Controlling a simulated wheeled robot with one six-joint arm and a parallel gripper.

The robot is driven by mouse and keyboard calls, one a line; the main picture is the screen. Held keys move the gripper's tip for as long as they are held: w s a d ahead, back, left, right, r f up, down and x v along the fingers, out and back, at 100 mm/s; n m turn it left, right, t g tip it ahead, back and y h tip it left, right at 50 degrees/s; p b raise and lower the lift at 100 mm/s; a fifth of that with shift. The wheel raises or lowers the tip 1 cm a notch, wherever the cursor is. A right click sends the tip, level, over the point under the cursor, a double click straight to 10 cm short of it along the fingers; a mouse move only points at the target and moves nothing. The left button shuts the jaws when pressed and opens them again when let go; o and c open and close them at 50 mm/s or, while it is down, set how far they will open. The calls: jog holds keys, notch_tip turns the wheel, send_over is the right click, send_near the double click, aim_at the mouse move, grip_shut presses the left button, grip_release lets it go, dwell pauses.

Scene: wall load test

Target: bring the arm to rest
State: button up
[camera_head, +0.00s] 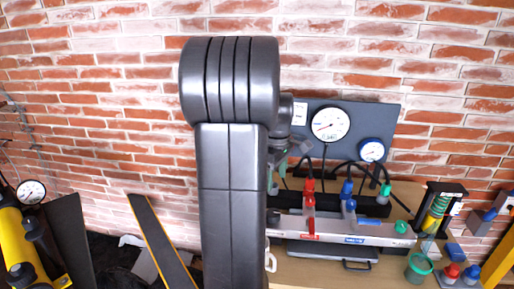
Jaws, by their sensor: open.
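My dark grey arm stands upright in the middle of the camera_head view, its rounded joint at the top. Small wrist parts of mine show at its right edge, in front of the gauge board (366,122). The arm blocks the view behind it, and I cannot make out my gripper's fingers.
Right of my arm, a workbench (408,193) carries a grey bar device (340,231) with red and blue valves, a green-capped pot (419,268) and small bottles. Two dials sit on the board. At left are a yellow cylinder (14,240) and a gauge (31,193). A brick wall (100,130) stands behind.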

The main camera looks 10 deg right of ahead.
notch_tip(320, 180, down, 13)
jog(key=shift+s+f, duration=0.1)
jog(key=shift+f, duration=0.1)
dwell(0.3)
jog(key=shift+r, duration=0.15)
